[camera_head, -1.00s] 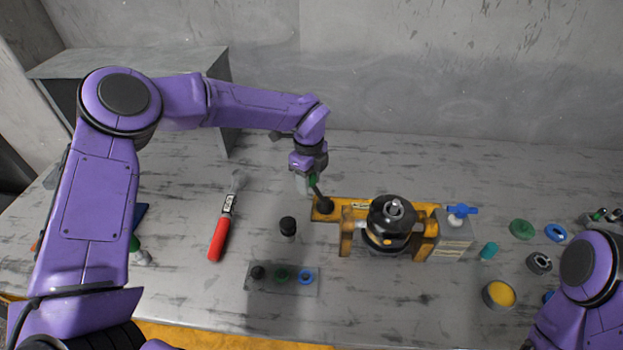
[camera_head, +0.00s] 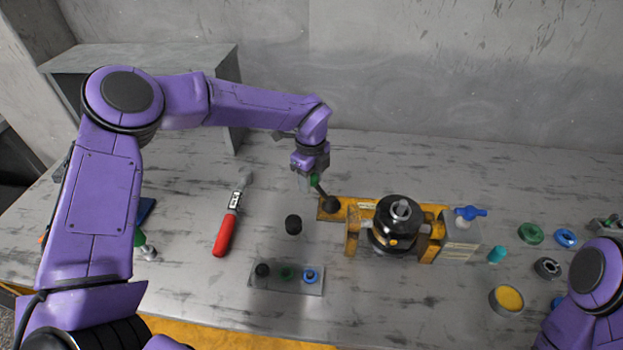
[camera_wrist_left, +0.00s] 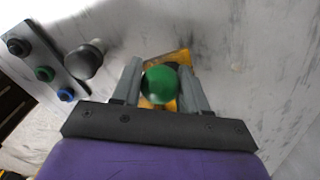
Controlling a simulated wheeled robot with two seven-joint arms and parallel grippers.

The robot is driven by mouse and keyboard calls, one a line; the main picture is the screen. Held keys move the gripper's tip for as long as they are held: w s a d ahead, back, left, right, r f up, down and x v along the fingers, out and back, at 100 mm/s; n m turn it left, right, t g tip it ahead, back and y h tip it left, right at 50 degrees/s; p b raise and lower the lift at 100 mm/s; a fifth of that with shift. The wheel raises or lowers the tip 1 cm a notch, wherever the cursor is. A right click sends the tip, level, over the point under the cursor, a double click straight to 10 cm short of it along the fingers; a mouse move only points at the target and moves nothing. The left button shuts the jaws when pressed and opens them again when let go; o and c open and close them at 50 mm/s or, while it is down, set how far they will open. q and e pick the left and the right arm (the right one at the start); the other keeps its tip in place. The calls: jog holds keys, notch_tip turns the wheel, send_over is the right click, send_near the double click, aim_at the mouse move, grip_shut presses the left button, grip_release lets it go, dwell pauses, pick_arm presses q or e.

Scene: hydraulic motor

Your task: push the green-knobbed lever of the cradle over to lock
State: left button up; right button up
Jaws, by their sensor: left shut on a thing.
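The yellow cradle (camera_head: 353,238) stands on the table and holds a black hydraulic motor (camera_head: 397,222). Its lever (camera_head: 322,194) rises from the left end of the cradle and leans to the left, with a green knob (camera_head: 314,181) on top. My left gripper (camera_head: 309,182) is at the knob. In the left wrist view the green knob (camera_wrist_left: 161,85) sits between the two grey fingers, and the gripper is shut on it. The fingers hide part of the knob in the head view. My right arm shows at the lower right, but its gripper is out of the picture.
A red-handled tool (camera_head: 226,232) lies left of the cradle. A black-topped knob (camera_head: 293,224) and a plate with three buttons (camera_head: 288,278) stand in front. A grey box with a blue valve handle (camera_head: 461,235) adjoins the cradle's right end. Several small parts lie farther right.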

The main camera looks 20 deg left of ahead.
pick_arm(q)
jog(key=o, duration=0.7)
jog(key=shift+a, duration=0.1)
jog(key=shift+r+p, duration=1.65)
jog(key=shift+r, duration=1.35)
